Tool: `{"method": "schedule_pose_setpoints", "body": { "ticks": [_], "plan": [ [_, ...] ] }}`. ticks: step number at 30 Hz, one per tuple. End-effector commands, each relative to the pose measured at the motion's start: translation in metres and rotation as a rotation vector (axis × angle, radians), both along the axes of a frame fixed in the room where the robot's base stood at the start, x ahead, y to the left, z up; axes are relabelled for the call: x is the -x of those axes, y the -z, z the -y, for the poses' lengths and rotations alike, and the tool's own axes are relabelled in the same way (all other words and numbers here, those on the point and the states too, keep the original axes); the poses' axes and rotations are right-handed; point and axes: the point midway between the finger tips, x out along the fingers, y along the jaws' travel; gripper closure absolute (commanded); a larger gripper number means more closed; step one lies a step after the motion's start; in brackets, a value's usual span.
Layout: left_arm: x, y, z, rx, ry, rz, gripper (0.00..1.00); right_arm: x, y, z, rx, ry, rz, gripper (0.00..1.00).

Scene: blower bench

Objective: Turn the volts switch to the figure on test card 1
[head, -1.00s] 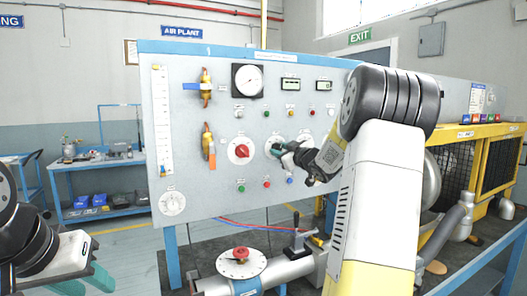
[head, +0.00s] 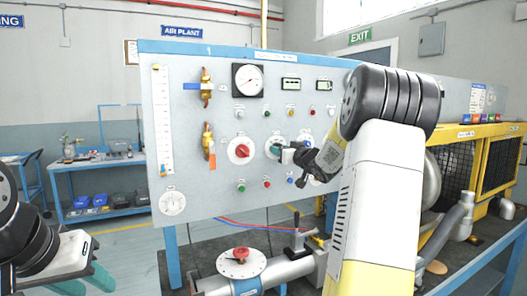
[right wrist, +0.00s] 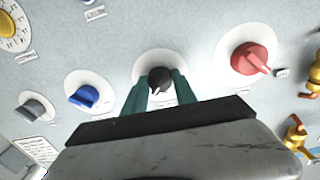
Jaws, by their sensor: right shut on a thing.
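My right gripper (head: 277,148) is at the blue-grey panel (head: 220,120), at the white round dial (head: 270,155) just right of the red knob (head: 240,151). In the right wrist view its teal fingers (right wrist: 159,88) are shut on a black knob (right wrist: 159,77), one finger on each side. The knob's pointer and dial figures are too small or hidden to read, and I cannot read a label naming it volts. My left gripper (head: 86,282) is low at the left, empty, its teal fingers apart. I cannot make out test card 1.
The right wrist view also shows a red knob (right wrist: 249,59), a blue knob (right wrist: 84,97) and a grey knob (right wrist: 33,110) close by. A pipe with a red-topped flange (head: 241,262) lies below the panel. A yellow-framed machine (head: 487,160) stands at the right.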

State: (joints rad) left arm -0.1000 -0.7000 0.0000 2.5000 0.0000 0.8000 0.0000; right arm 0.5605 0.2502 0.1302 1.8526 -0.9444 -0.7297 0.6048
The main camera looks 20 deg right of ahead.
Motion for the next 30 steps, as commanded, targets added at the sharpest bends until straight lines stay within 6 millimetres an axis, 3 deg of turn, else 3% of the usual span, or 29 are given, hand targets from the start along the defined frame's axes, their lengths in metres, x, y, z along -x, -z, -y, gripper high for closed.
{"method": "schedule_pose_setpoints", "body": {
  "ticks": [7,8,11,22,30],
  "plan": [
    [0.000,0.000,0.000,0.000,0.000,0.000,0.64,0.000,0.000,0.000,-0.002,0.000,0.000,1.00],
    [0.000,0.000,0.000,0.000,0.000,0.000,0.64,0.000,0.000,0.000,-0.002,0.000,0.000,0.65],
    [0.000,0.000,0.000,0.000,0.000,0.000,0.64,0.000,0.000,0.000,-0.001,0.000,0.000,0.45],
    [0.000,0.000,0.000,0.000,0.000,0.000,0.64,0.004,0.000,0.001,0.001,0.001,0.000,0.45],
    [0.000,0.000,0.000,0.000,0.000,0.000,0.64,0.045,-0.001,0.007,0.002,0.003,0.000,0.45]
  ]
}}
